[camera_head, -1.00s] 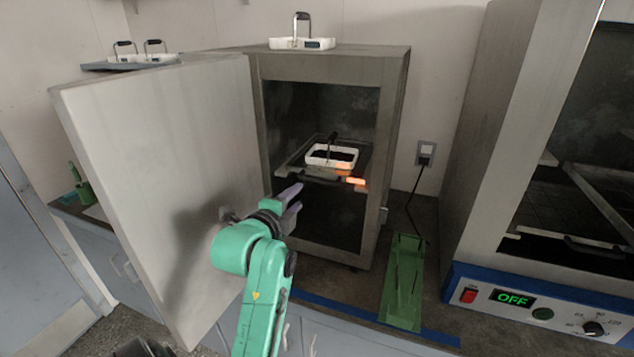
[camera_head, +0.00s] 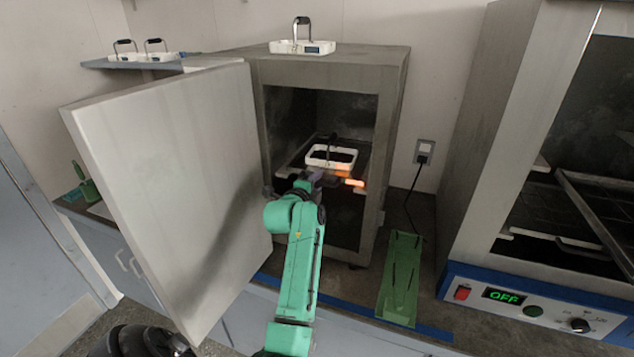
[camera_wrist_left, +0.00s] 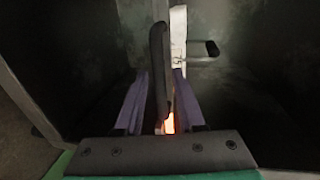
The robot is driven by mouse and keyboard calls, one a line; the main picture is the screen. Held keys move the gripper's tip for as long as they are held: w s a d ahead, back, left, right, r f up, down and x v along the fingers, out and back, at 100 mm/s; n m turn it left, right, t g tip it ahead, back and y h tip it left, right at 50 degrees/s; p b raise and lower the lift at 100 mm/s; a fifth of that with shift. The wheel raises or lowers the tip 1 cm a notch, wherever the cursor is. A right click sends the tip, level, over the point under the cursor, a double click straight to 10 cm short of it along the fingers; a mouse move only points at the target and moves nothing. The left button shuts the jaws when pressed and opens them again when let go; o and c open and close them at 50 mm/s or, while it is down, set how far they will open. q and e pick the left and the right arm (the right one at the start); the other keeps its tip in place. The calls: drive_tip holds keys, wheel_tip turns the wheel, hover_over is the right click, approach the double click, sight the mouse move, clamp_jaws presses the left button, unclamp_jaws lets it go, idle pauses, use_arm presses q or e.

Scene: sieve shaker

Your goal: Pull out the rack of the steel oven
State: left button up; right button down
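The steel oven (camera_head: 390,120) stands open, its door (camera_head: 165,190) swung out to the left. Its rack (camera_head: 362,158) is inside at mid height and carries a white tray (camera_head: 318,160) with a dark upright handle. My left gripper (camera_head: 318,178) is at the front edge of the rack and covers most of the rack's dark handle. In the left wrist view, the open purple fingers (camera_wrist_left: 158,100) stand on either side of the dark handle bar (camera_wrist_left: 158,70), with a gap visible on its right. My right gripper is not in view.
A blue-fronted oven (camera_head: 535,300) reading OFF stands at the right. A green holder (camera_head: 402,280) lies on the counter between the ovens. Another white tray (camera_head: 302,47) sits on top of the steel oven. The open door stands close to the left of my arm.

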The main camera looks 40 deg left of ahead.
use_arm(q)
clamp_jaws()
idle(1.2)
